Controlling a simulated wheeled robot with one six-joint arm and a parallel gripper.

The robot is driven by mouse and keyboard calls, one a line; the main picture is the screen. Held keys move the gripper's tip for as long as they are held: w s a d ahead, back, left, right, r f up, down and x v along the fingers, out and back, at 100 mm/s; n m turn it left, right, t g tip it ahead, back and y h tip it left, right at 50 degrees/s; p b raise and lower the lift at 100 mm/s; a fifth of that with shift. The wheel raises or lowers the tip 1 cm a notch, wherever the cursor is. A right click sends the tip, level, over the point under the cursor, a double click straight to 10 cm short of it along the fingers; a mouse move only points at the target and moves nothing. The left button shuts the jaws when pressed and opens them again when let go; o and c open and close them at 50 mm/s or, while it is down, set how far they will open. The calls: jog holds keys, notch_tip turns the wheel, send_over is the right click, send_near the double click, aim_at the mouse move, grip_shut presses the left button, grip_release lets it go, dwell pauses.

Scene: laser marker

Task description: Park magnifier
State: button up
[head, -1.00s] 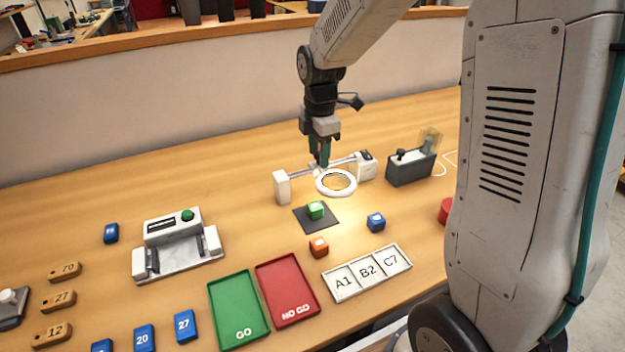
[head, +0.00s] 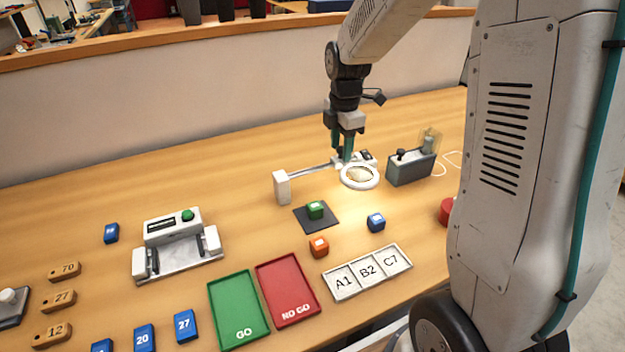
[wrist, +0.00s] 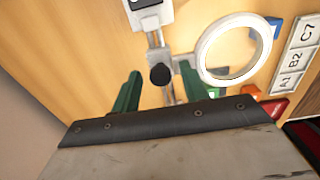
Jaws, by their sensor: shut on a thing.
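The magnifier (head: 360,177) is a white ring lens on a slider along a thin metal rail (head: 312,170). It now sits at the rail's right end, by the right end block (head: 367,156). My gripper (head: 346,158) is at the slider, its green fingers pointing down. In the wrist view the fingers stand on either side of a black knob (wrist: 160,75) of the slider, and the white ring (wrist: 200,50) is beside them. The exact finger contact is hard to see. The rail's left end is a white post (head: 282,187).
A green cube (head: 315,210) sits on a dark pad (head: 326,222), with the lens no longer near it. A dark grey box with a lever (head: 410,168) stands close right of the lens. Orange (head: 319,247) and blue (head: 376,222) cubes lie in front. Trays are nearer.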

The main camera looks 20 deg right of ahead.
jog(key=o, duration=0.3)
jog(key=shift+s+f, duration=0.25)
jog(key=shift+f, duration=0.55)
jog(key=shift+o, duration=0.2)
jog(key=shift+r, duration=0.1)
jog(key=shift+w+r, duration=0.15)
jog(key=shift+r, duration=0.35)
jog(key=shift+w+d+r, duration=0.1)
jog(key=shift+r, duration=2.9)
